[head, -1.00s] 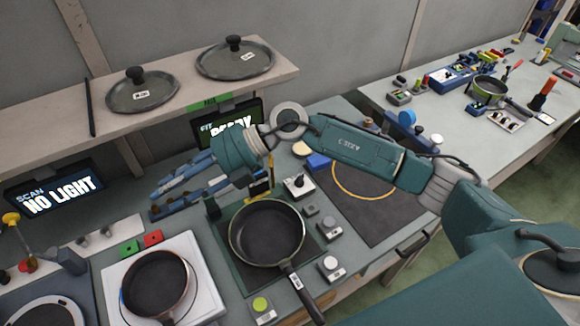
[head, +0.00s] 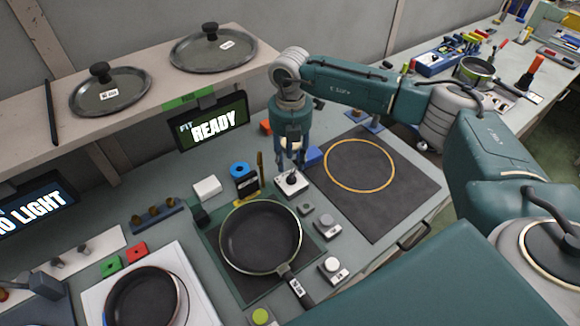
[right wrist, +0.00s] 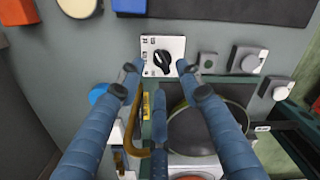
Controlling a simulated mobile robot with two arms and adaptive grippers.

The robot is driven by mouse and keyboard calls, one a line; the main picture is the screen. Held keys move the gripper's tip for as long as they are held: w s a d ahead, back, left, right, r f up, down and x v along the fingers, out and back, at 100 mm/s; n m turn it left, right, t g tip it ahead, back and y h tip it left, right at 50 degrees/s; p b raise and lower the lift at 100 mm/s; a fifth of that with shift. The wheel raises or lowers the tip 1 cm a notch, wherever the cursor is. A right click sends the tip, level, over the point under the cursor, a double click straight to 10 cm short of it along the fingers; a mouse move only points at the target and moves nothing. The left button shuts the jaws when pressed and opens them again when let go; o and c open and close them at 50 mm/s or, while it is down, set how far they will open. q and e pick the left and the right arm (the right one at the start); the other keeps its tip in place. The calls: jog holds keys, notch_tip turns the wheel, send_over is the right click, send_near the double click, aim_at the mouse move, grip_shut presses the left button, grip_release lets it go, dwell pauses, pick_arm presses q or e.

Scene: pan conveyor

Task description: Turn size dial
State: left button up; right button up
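The size dial is a small white plate (head: 283,190) with a black knob (head: 291,179), behind the frying pan (head: 260,235). In the right wrist view the dial plate (right wrist: 150,44) has small marks beside the black knob (right wrist: 163,62). My right gripper (head: 290,164) points down just above the dial. In the right wrist view the open fingers (right wrist: 160,78) are spread, with two tips on either side of the knob; contact cannot be told. The knob's exact setting is too small to read. My left gripper is not in view.
The pan sits on a green mat (head: 222,272), with small knob boxes (head: 333,268) to its right. A blue block (head: 314,156) stands close behind the dial. A dark mat with a yellow ring (head: 405,200) lies to the right. A screen reads READY (head: 213,125).

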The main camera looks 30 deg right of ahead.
aim_at(291, 177)
jog(key=shift+f+p, duration=0.4)
jog(key=shift+f, duration=2.05)
jog(key=shift+a, duration=0.1)
grip_shut()
